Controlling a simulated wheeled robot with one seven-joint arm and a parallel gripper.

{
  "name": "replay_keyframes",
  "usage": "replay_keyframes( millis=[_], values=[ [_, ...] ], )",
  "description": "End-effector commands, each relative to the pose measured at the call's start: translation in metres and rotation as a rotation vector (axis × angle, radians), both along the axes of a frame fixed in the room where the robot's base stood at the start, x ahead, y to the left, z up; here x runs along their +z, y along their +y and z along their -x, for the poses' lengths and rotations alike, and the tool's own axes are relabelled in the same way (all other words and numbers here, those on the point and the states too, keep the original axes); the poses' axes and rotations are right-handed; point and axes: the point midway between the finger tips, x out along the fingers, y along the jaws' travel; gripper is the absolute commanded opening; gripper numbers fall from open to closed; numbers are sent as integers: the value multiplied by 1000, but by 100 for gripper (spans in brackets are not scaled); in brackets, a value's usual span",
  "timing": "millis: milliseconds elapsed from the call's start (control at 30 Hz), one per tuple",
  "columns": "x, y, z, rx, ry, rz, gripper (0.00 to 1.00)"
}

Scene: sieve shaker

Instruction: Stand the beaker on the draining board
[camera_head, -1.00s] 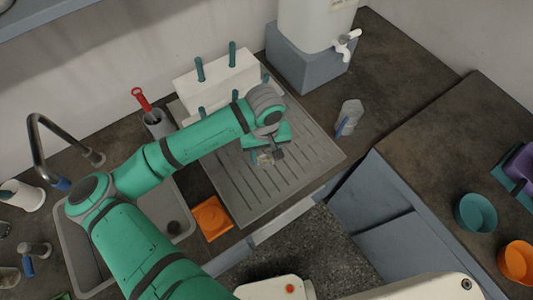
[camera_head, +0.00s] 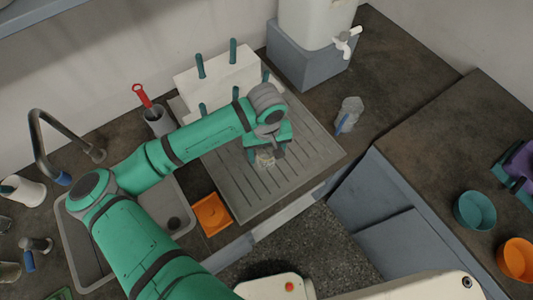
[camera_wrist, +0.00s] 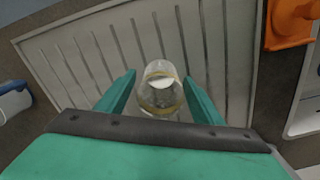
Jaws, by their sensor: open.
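The clear glass beaker (camera_wrist: 162,88) stands on the grey ribbed draining board (camera_wrist: 75,60), between my spread fingers in the wrist view. A yellowish band shows around it. In the head view the beaker (camera_head: 265,160) is small and partly hidden by my gripper (camera_head: 267,150), over the middle of the draining board (camera_head: 240,195). My gripper (camera_wrist: 160,82) is open, with a finger on each side of the beaker and gaps visible at their tips. The lower part of the beaker is hard to make out.
A white pegged rack (camera_head: 215,80) stands at the board's back. An orange item (camera_head: 211,214) lies beside the sink (camera_head: 85,255). The board's front right is bare.

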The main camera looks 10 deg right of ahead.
Motion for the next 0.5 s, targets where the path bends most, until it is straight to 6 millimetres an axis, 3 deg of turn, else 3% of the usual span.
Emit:
replay_keyframes(
  millis=[500],
  values=[
    [93,-1,0,-2,-3,2,61]
  ],
)
